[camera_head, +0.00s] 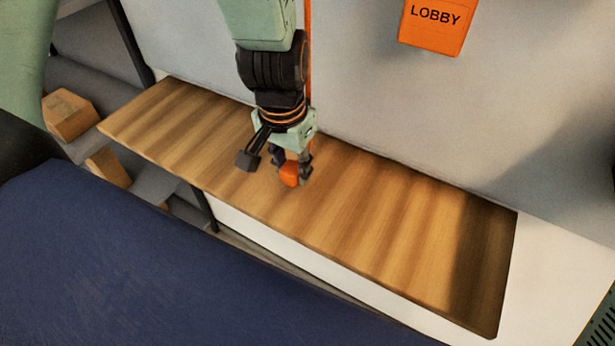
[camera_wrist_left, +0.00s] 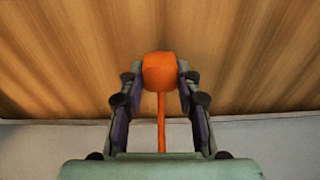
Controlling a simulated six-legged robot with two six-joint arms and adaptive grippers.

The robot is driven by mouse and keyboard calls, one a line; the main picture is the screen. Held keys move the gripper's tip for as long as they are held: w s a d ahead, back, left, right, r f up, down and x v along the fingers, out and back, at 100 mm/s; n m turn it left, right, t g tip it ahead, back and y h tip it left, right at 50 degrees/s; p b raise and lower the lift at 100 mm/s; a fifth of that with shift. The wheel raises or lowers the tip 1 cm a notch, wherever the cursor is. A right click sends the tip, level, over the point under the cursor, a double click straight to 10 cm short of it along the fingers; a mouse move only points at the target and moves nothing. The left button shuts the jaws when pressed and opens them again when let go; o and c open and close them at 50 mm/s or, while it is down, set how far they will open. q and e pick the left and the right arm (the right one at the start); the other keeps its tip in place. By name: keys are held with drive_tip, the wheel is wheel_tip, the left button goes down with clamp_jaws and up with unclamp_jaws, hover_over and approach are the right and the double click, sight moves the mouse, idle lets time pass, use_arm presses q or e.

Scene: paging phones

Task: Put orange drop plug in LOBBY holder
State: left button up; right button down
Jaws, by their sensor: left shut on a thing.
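My left gripper (camera_head: 292,172) points down over the wooden shelf and is shut on the orange drop plug (camera_head: 289,174). In the left wrist view the plug (camera_wrist_left: 159,72) is a rounded orange body between the two fingertips (camera_wrist_left: 159,80), with an orange cord running from it toward the gripper's base. In the head view an orange cord or strip (camera_head: 308,50) runs up behind the arm. The orange LOBBY holder (camera_head: 434,22) is on the grey wall at the upper right, cut off by the top edge. My right gripper is not in view.
The wooden shelf (camera_head: 380,225) is bare around the plug, with shadow at its right end. The grey wall (camera_head: 370,100) rises behind it. Wooden blocks (camera_head: 68,114) sit on grey shelving at the left. A dark blue surface (camera_head: 150,270) fills the lower left.

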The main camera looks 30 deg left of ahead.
use_arm(q)
drive_tip(key=shift+s+a+f, duration=0.1)
drive_tip(key=shift+a+f, duration=0.1)
drive_tip(key=shift+f, duration=0.45)
drive_tip(key=shift+a, duration=0.25)
drive_tip(key=shift+d+f, duration=0.1)
drive_tip(key=shift+d, duration=0.15)
drive_tip(key=o, duration=0.9)
drive_tip(key=shift+d, duration=0.15)
drive_tip(key=shift+o, duration=1.3)
drive_tip(key=shift+a, duration=0.3)
drive_tip(key=shift+d, duration=0.1)
